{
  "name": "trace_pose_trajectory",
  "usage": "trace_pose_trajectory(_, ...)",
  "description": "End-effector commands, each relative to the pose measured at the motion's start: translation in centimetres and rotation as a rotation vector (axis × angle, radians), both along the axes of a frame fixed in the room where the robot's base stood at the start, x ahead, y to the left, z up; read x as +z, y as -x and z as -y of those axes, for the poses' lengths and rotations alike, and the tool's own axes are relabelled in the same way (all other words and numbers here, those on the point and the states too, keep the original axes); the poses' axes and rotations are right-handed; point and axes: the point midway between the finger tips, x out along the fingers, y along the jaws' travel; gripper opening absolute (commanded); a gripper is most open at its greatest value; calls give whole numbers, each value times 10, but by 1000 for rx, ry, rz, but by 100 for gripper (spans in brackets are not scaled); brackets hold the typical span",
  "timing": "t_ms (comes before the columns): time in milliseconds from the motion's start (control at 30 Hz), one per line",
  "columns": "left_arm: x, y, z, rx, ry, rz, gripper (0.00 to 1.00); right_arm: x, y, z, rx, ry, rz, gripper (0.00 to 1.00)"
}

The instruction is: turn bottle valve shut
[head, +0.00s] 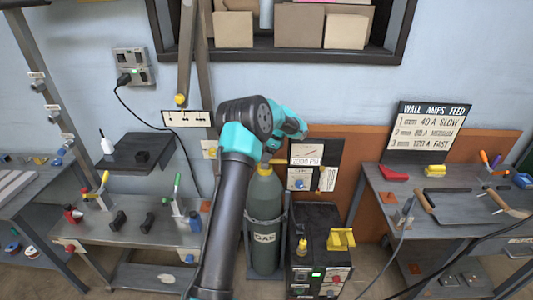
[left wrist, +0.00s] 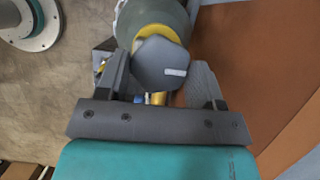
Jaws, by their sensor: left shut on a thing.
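The gas bottle (head: 265,205) is a grey-green cylinder marked GAS, standing upright in a rack. Its top is partly hidden behind my left arm in the head view. In the left wrist view the bottle's shoulder (left wrist: 180,12) and yellow collar (left wrist: 150,32) show behind a dark grey, many-sided valve knob (left wrist: 160,62) with a white mark on its right side. My left gripper (left wrist: 162,78) has one finger on each side of the knob and is shut on it. The fingertips are hidden in the head view. My right gripper is in neither view.
A dark welder box (head: 318,250) with a yellow bracket stands right of the bottle. Panels with labels (head: 305,155) hang just behind it. Benches with tools stand at left (head: 135,232) and right (head: 440,205). An orange-brown board (head: 350,200) is behind.

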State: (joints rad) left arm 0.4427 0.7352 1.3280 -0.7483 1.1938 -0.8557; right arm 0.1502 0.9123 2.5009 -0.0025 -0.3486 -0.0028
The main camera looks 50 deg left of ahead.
Motion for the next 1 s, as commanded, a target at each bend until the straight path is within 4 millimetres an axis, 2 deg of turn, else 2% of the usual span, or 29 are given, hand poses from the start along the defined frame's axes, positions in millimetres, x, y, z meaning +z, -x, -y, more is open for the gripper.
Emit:
trace_pose_trajectory(433, 0, 0, 0, -14, 0, 0, 38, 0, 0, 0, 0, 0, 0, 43)
trace_pose_trajectory(467, 0, 0, 0, -14, 0, 0, 63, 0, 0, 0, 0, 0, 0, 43)
trace_pose_trajectory(700, 0, 0, 0, -13, 0, 0, 86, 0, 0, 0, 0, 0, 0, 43)
trace_pose_trajectory(1000, 1, 0, 0, -12, 0, 0, 87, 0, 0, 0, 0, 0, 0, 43)
